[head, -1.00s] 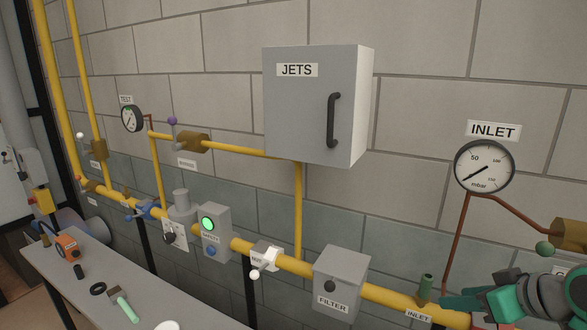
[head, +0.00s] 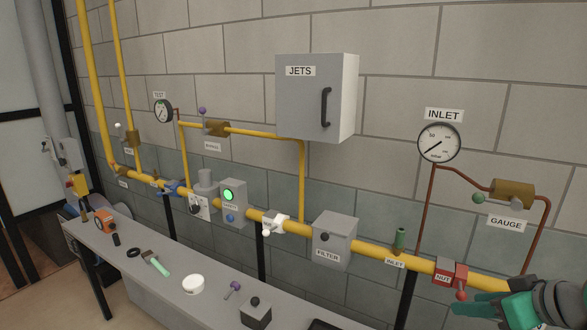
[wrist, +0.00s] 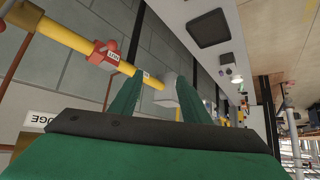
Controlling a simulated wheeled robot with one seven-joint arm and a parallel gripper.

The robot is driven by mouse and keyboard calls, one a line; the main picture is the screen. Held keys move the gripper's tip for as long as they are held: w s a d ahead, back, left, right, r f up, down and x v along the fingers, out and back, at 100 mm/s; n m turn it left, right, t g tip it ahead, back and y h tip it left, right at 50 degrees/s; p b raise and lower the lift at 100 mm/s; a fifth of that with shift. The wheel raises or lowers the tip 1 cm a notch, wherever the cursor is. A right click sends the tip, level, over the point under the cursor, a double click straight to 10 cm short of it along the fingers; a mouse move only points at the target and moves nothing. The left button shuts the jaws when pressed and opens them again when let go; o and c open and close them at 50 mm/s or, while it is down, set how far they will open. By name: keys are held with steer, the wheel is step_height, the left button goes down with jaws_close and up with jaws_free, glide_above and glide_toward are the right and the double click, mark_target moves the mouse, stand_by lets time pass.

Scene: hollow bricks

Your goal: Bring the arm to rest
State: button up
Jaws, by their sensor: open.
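My gripper (head: 488,306) is at the lower right of the head view, with green fingers and a dark grey wrist. In the wrist view its two green fingers (wrist: 168,98) stand apart with nothing between them. In the head view it is in front of the yellow pipe, near the red block (head: 450,273) with a red knob and an "INLET"-side label. The red block also shows in the wrist view (wrist: 104,55), beyond the fingers. I cannot tell whether the fingers touch anything, but no contact shows.
The yellow pipe (head: 374,253) runs along the wall with the filter box (head: 335,241) and several valves. The JETS cabinet (head: 310,98) and INLET gauge (head: 439,143) are above.

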steer(key=w+a+f+m+t, duration=0.2)
steer(key=w+a+f, duration=0.2)
steer(key=a+f, duration=0.35)
steer(key=w+a+f+m+t, duration=0.1)
steer(key=w+a+f, duration=0.45)
steer(key=f, duration=0.35)
steer(key=s+a+f+m+t+h, duration=0.15)
steer(key=s+a+f+m, duration=0.35)
steer(key=a+f, duration=0.85)
steer(key=s+a+f+h, duration=0.1)
steer(key=s+a+f, duration=0.3)
steer(key=s, duration=0.6)
steer(key=s+a+f+h, duration=0.1)
steer(key=s+a+f, duration=0.35)
steer(key=s, duration=0.45)
steer(key=s+a+r+n, duration=0.1)
steer(key=s+r, duration=0.2)
steer(key=s, duration=0.3)
steer(key=s+a+r+n+t+y, duration=0.1)
steer(key=s+r+n, duration=0.1)
steer(key=s, duration=0.4)
steer(key=s+a+r+n+t, duration=0.1)
steer(key=s+r+n, duration=0.1)
steer(key=s+r, duration=0.2)
steer(key=shift+s+a, duration=0.4)
steer(key=shift+s, duration=0.8)
